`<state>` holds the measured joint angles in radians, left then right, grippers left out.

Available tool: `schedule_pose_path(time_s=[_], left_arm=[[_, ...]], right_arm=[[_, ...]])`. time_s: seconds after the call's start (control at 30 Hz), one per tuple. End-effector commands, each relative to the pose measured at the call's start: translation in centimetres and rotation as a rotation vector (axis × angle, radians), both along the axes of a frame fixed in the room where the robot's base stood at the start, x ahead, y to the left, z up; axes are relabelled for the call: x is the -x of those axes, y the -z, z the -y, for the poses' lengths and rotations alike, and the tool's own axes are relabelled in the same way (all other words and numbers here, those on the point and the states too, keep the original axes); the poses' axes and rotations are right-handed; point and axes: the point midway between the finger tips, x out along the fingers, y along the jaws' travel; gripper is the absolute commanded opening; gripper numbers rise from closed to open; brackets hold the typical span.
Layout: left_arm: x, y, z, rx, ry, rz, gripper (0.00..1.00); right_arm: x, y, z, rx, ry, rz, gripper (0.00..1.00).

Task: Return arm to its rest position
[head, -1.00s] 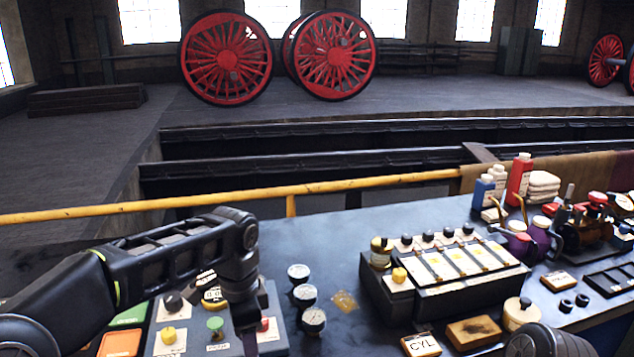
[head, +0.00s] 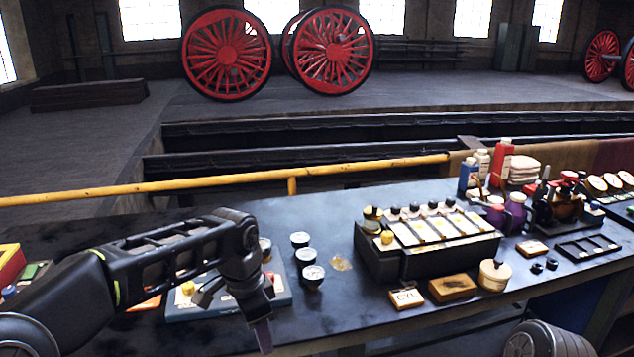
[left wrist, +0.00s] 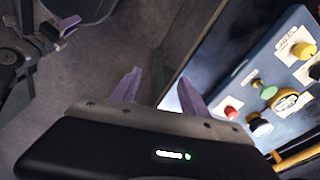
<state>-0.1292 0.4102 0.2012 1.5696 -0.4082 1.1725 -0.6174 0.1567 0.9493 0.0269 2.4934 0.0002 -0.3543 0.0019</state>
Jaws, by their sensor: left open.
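My left arm comes in from the left in the head view, with its wrist bent downward. My left gripper (head: 262,338) points down at the bench's front edge and holds nothing. In the left wrist view its two purple fingers (left wrist: 160,90) are apart, with floor beyond them. The control panel (head: 200,310) with coloured knobs lies behind the arm and is partly hidden by it. In the left wrist view the panel (left wrist: 245,90) is right of the fingers, apart from them. My right gripper is not identifiable in the head view.
Three round gauges (head: 300,240) stand right of the arm. A black box with a row of knobs (head: 420,265) sits mid-bench. A CYL block (head: 407,299), a brown block (head: 453,288) and a cream pot (head: 493,275) line the front. A yellow rail (head: 230,181) runs behind.

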Motion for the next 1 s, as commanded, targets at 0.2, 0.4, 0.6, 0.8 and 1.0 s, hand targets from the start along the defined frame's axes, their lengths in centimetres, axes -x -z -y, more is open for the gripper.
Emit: schedule_pose_path(time_s=[0.2, 0.4, 0.6, 0.8, 1.0], left_arm=[[-1.6, 1.7, 3.0, 0.115, -0.094, 0.081, 0.52], [-2.0, 7.0, 6.4, 0.271, -0.248, 0.112, 0.52], [2.0, 18.9, 8.7, 0.463, -0.587, 0.039, 0.52], [12.9, 30.5, 6.5, 0.5, -0.997, -0.093, 0.52], [23.4, 35.4, 4.5, 0.396, -1.144, -0.242, 0.52]], right_arm=[[0.1, 0.0, 0.0, 0.0, -0.001, -0.002, 0.36], [0.1, 0.0, 0.0, 0.0, -0.001, -0.002, 0.36], [0.1, 0.0, 0.0, 0.0, -0.001, -0.002, 0.36], [0.1, 0.0, 0.0, 0.0, -0.001, -0.002, 0.36], [0.1, 0.0, 0.0, 0.0, -0.001, -0.002, 0.36]])
